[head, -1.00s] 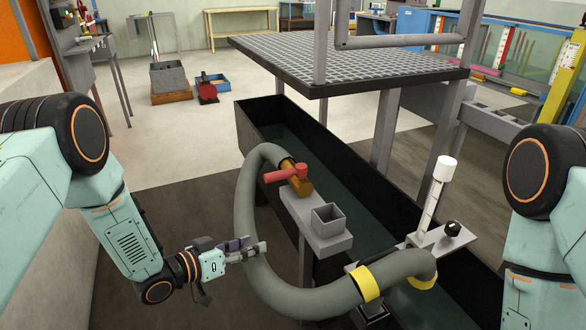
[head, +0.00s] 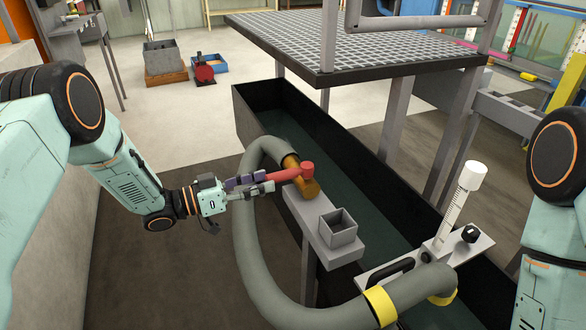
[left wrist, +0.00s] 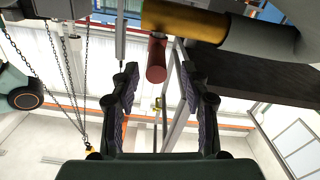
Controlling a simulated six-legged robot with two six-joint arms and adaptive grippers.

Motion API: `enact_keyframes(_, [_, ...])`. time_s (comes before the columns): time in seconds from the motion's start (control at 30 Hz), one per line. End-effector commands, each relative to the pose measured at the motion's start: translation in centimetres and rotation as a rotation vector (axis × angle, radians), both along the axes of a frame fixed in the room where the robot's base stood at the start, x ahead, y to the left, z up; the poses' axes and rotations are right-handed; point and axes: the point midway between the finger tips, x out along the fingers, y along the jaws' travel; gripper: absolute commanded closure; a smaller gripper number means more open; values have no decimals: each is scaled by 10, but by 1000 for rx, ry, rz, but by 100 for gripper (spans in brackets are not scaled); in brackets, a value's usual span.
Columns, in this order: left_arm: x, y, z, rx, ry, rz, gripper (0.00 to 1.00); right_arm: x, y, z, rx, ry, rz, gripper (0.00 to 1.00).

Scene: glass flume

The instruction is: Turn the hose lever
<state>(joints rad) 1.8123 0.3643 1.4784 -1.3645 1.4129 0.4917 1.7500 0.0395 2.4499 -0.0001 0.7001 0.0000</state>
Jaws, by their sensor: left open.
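The red hose lever (head: 290,173) sits on a brass valve (head: 303,190) at the end of the thick grey hose (head: 245,240). Its handle points left in the head view, toward my left gripper (head: 262,181). My left gripper is open, with its fingertips at the handle's free end. In the left wrist view the lever's red end (left wrist: 157,60) shows between the two spread fingers (left wrist: 157,82), near their tips. I cannot tell whether a finger touches it. My right gripper is out of view; only part of that arm shows.
The valve rests on a grey bracket (head: 318,232) with an open square box (head: 339,230), beside a long dark water trough (head: 270,100). A grated platform (head: 350,42) stands behind. A plate with a white-topped gauge (head: 462,205) and a black knob (head: 470,234) lies at right.

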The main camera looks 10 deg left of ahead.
Motion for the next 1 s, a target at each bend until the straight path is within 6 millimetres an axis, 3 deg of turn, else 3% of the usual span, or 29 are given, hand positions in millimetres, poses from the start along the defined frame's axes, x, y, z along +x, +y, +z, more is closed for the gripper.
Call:
enact_keyframes(0.17, [2, -7, 1, 0, -6, -6, 54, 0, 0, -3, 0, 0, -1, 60])
enact_keyframes(0.6, [35, -60, 1, 1, -6, -8, 54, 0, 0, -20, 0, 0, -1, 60])
enact_keyframes(1.0, [43, -66, 2, -1, -4, -6, 54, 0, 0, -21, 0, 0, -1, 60])
